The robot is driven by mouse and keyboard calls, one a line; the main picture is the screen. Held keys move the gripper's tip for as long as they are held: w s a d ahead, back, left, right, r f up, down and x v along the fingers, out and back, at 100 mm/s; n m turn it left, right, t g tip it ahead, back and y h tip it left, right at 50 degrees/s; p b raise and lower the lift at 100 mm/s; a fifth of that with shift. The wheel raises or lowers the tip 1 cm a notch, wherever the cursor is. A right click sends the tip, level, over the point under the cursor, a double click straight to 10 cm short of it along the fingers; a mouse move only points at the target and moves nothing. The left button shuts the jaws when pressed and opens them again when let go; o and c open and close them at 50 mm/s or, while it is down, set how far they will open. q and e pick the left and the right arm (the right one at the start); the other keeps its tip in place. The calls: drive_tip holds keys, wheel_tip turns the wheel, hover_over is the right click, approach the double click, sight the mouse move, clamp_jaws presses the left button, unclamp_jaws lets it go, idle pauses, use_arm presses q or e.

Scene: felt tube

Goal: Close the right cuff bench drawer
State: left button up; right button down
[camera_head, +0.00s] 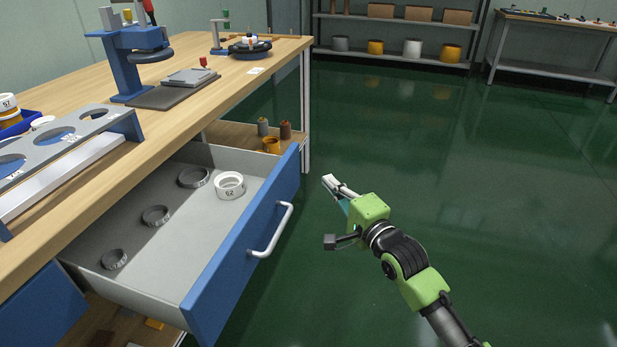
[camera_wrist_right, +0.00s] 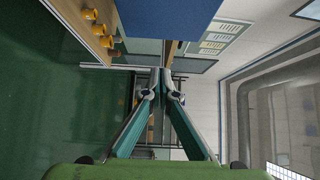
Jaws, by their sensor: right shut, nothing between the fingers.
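The cuff bench drawer (camera_head: 243,257) stands pulled out from the wooden bench, with a blue front and a light grey inside. Its silver bar handle (camera_head: 272,231) is on the front face. Inside lie a white ring marked 52 (camera_head: 229,185) and several dark rings (camera_head: 155,216). My right gripper (camera_head: 332,184) is to the right of the drawer front, apart from it, over the green floor. Its fingers are together and empty. In the right wrist view the fingers (camera_wrist_right: 162,95) show below a blue panel (camera_wrist_right: 165,18). My left gripper is not in view.
The bench top (camera_head: 215,90) carries a blue press (camera_head: 133,50) and a grey rack with round holes (camera_head: 70,145). A lower shelf (camera_head: 235,133) holds several small spools. Open green floor (camera_head: 450,150) lies to the right. Shelving (camera_head: 395,45) stands at the back.

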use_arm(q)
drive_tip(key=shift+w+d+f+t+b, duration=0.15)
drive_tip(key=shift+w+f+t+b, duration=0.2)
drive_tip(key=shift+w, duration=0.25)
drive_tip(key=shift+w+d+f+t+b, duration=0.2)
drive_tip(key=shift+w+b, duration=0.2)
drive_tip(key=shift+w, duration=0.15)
use_arm(e)
drive_tip(key=w+a, duration=0.4)
drive_tip(key=a, duration=0.1)
drive_tip(key=shift+w+a, duration=0.2)
drive_tip(key=shift+w, duration=0.05)
